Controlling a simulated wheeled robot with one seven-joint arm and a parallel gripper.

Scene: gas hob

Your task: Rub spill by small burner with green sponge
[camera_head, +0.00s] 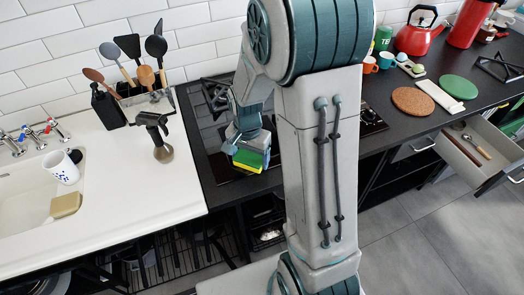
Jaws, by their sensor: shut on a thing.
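My gripper (247,146) is shut on the green sponge (247,159), which shows a green side and a yellow edge. It holds the sponge over the left part of the black gas hob (210,150). I cannot tell whether the sponge touches the hob. A pan grate (214,92) shows at the hob's back left. My arm hides the middle of the hob. I cannot make out the spill or the small burner.
Left is a white counter (150,200) with a sink, a white cup (61,167) and a utensil holder (147,101). Right is a dark counter with a red kettle (418,38), cork mat (412,101) and green mat (458,87). An open drawer (480,150) juts out below.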

